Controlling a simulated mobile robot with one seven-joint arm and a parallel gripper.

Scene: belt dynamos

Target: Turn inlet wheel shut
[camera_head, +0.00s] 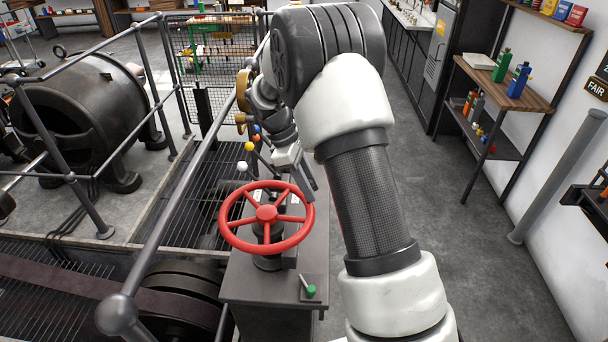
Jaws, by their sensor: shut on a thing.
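A red five-spoked handwheel (267,213) sits level on a dark stem on top of a grey pedestal (262,290), in the lower middle of the head view. My gripper (306,187) reaches down from above and behind the wheel. Its fingers are at the far right part of the red rim and are shut on it. The exact contact is small and partly hidden. A brass wheel (242,92) stands upright farther back, partly covered by my arm. No label that names the inlet can be read.
Levers with a white knob (243,166) and a yellow knob (249,146) stand just behind the wheel. A small green-knobbed lever (311,290) is on the pedestal's front right. A railing (170,220) runs along the left. Open floor (470,260) lies to the right.

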